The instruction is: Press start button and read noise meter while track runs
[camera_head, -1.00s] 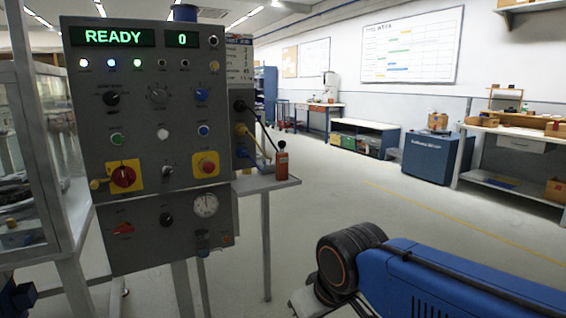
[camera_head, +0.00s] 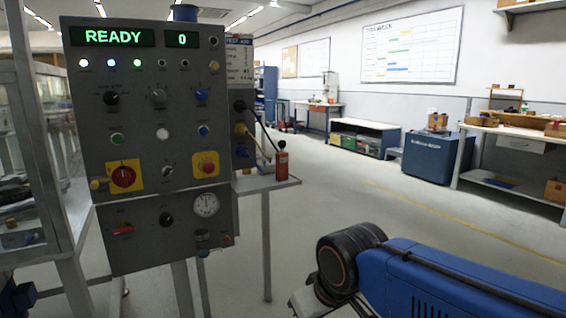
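A grey control panel (camera_head: 140,185) stands at the left. Its green display (camera_head: 112,37) reads READY, and a smaller display (camera_head: 183,39) reads 0. A green button (camera_head: 117,138), a white button (camera_head: 163,133) and a blue button (camera_head: 203,130) sit in a row; their labels are too small to read. A red-orange handheld device with a dark top (camera_head: 282,162), possibly the noise meter, stands on a small side shelf; no reading shows. My blue arm is at the lower right, away from the panel. My gripper is not clearly visible.
A glass-walled enclosure (camera_head: 30,170) is left of the panel. The side shelf (camera_head: 262,184) juts out right of the panel. A blue cabinet (camera_head: 436,157) and workbenches (camera_head: 515,133) line the far wall. The floor between is open.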

